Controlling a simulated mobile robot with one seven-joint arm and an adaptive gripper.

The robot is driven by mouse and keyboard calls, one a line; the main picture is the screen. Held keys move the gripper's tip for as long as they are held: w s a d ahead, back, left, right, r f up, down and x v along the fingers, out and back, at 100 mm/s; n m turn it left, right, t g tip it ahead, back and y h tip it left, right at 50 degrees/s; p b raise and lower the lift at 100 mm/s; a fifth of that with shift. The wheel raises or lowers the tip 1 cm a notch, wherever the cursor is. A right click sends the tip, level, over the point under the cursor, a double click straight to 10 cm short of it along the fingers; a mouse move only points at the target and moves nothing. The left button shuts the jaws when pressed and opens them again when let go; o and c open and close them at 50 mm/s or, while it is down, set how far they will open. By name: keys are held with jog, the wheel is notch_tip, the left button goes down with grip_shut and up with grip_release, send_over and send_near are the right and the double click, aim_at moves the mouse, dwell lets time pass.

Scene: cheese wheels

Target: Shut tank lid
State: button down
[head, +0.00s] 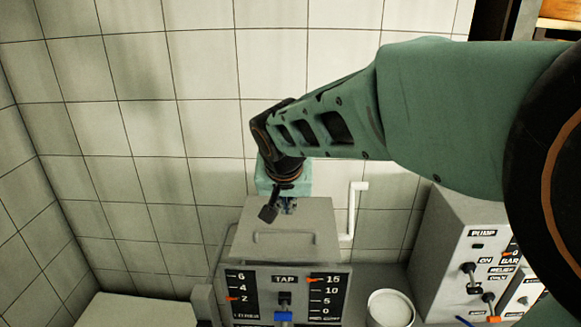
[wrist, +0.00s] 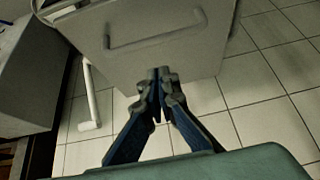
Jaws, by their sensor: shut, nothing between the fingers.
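The tank (head: 260,290) has a front panel marked TAP, with two dark scales, orange pointers and a blue tap. Its grey lid (head: 285,240) has a bar handle and shows over the tank top; I cannot tell whether it is fully seated or slightly raised. The lid also fills the upper middle of the wrist view (wrist: 190,60). My gripper (head: 288,208) is shut and empty, pointing down at the lid's far edge. In the wrist view its fingertips (wrist: 162,73) meet just past the handle; whether they touch the lid is unclear.
A white pipe (head: 355,205) rises behind the tank's right side. A white round container (head: 390,308) stands in front right, and a grey PUMP box (head: 460,240) with switches is farther right. A pale block (head: 135,310) is at lower left. The tiled wall (head: 130,130) is close behind.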

aim_at(287, 231)
jog(key=shift+s+f, duration=0.2)
jog(key=shift+f, duration=0.75)
jog(key=shift+s+f+b, duration=0.35)
jog(key=shift+s+b, duration=0.15)
jog(key=shift+b, duration=0.1)
jog(key=shift+w+f, duration=0.1)
jog(key=shift+f, duration=0.15)
jog(key=shift+r, duration=0.1)
jog(key=shift+s+f+b, duration=0.25)
jog(key=shift+f+b, duration=0.6)
jog(key=shift+b, duration=0.3)
jog(key=shift+s+f+b, duration=0.1)
jog(key=shift+f+b, duration=0.05)
jog(key=shift+b, duration=0.2)
jog(key=shift+s, duration=0.25)
